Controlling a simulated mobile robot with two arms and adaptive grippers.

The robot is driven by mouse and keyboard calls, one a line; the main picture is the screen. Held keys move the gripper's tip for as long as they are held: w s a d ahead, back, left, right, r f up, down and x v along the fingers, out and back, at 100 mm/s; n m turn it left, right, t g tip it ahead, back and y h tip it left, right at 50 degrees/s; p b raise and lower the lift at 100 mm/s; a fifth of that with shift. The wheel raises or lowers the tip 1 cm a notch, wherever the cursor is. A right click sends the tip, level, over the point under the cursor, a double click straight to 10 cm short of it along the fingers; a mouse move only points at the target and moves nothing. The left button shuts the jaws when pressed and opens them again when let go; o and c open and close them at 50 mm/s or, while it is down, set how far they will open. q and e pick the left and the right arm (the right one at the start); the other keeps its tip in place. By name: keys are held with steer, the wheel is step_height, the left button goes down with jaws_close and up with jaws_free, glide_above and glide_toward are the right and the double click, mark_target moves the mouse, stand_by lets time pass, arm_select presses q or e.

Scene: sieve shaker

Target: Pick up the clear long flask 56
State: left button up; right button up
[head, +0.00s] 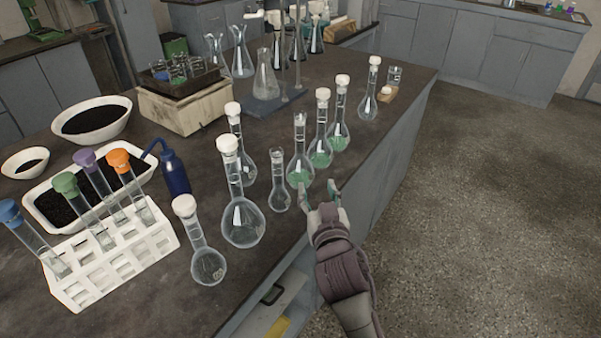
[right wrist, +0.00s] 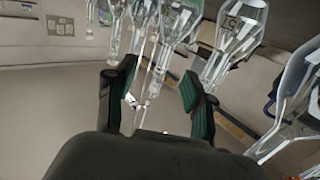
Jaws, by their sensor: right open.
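Several stoppered or open long-necked flasks stand along the bench's right edge. Clear ones include a large white-stoppered flask (head: 243,220), a slim open flask (head: 280,190), a white-stoppered flask (head: 208,265) at the front and one (head: 369,105) at the far end. I cannot read a 56 on any of them. My right gripper (head: 317,190) is open and empty beside the bench edge, just in front of an open flask with green liquid (head: 300,170). In the right wrist view the flasks appear upside down, with glass necks beyond and between the open fingers (right wrist: 158,80). My left gripper is not in view.
Two more green-liquid flasks (head: 320,150) (head: 339,135) stand behind. A white rack (head: 110,265) with coloured-capped tubes, a blue wash bottle (head: 174,175) and white bowls (head: 95,135) fill the left. Open floor (head: 480,220) lies to the right.

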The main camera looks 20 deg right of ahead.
mark_target(301, 152)
steer(key=shift+t, duration=0.3)
steer(key=shift+w+d+r+p, duration=0.1)
steer(key=shift+w+r+p, duration=0.05)
steer(key=shift+w, duration=2.25)
steer(key=shift+w+d+r+p, duration=0.1)
steer(key=shift+w+r, duration=0.1)
steer(key=shift+w, duration=2.15)
steer(key=shift+w+d+r+p, duration=0.1)
steer(key=shift+w+r+p, duration=0.05)
steer(key=shift+w, duration=2.25)
jaws_close()
